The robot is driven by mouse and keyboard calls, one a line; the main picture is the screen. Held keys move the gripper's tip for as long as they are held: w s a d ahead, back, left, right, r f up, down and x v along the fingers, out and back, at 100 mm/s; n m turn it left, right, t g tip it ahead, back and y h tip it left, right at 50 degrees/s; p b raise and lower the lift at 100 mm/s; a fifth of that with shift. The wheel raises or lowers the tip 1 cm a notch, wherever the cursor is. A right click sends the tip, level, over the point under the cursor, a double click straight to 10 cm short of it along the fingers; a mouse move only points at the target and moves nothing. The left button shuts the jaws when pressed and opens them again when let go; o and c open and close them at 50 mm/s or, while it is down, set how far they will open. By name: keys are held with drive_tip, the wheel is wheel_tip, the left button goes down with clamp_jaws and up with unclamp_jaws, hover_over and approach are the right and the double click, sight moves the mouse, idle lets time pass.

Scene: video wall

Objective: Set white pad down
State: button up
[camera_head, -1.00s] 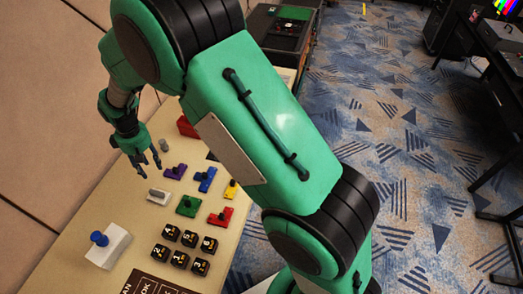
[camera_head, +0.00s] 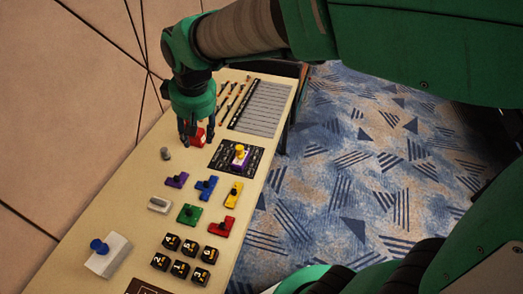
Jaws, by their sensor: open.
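A small white pad-like piece (camera_head: 158,204) lies flat on the table, left of the green piece. A larger white block (camera_head: 108,256) with a blue knob (camera_head: 99,246) stands nearer, at the table's left edge. I cannot tell which of them is the white pad. My gripper (camera_head: 196,140) points down over the far part of the table, open. A red block (camera_head: 197,135) shows at its fingers, partly hidden; I cannot tell whether it is between or behind them. Both white things are well apart from my gripper.
A black mat (camera_head: 222,163) bears a purple and yellow piece (camera_head: 240,155). Coloured knobbed pieces, black numbered cubes (camera_head: 189,247) and a grey peg (camera_head: 165,153) stand on the table (camera_head: 128,203). A striped sheet and thin tools lie farther back. Carpet lies to the right.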

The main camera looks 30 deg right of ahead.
drive_tip(key=s+d+r+m+t, duration=0.1)
drive_tip(key=s+d, duration=0.4)
drive_tip(key=s, duration=0.5)
drive_tip(key=s+d+r+m+t, duration=0.1)
drive_tip(key=s+d+r+m, duration=0.2)
drive_tip(key=s, duration=0.8)
drive_tip(key=shift+s+d+r+t+h, duration=0.3)
drive_tip(key=shift+d+r, duration=0.1)
drive_tip(key=shift+d, duration=0.65)
